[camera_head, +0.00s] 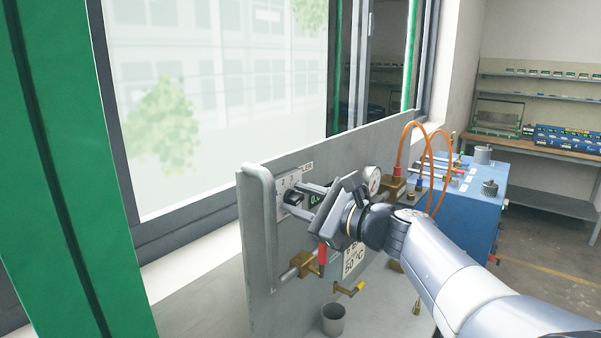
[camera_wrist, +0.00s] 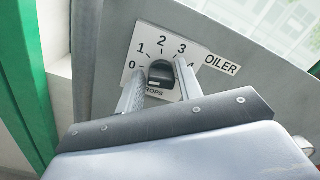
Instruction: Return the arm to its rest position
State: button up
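My gripper (camera_head: 296,196) is at the grey panel (camera_head: 268,165), in front of a white dial plate marked OILER (camera_head: 285,180). The plate also shows in the wrist view (camera_wrist: 150,38), with numbers from 0 upward around a black knob (camera_wrist: 161,74). The two fingers of my gripper (camera_wrist: 161,82) stand apart, one on each side of the knob, with narrow gaps to it. They look open. A small light mark shows at the knob's lower left; I cannot tell its exact setting. The fingers hide part of the plate's lower edge. My arm reaches in from the lower right.
A red-handled brass valve (camera_head: 322,254), a pressure gauge (camera_head: 372,180) and a 50 °C label (camera_head: 353,258) sit close to my wrist. Orange hoses (camera_head: 420,128) loop to a blue unit (camera_head: 480,195). A grey cup (camera_head: 333,318) stands below. A green post (camera_head: 70,170) is at left.

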jog(key=shift+d+r+m+p, duration=0.15)
jog(key=shift+m+p, duration=1.65)
jog(key=shift+p, duration=1)
jog(key=shift+s+d+b, duration=0.15)
jog(key=shift+d+b, duration=0.15)
jog(key=shift+b, duration=0.05)
jog(key=shift+s+d, duration=0.2)
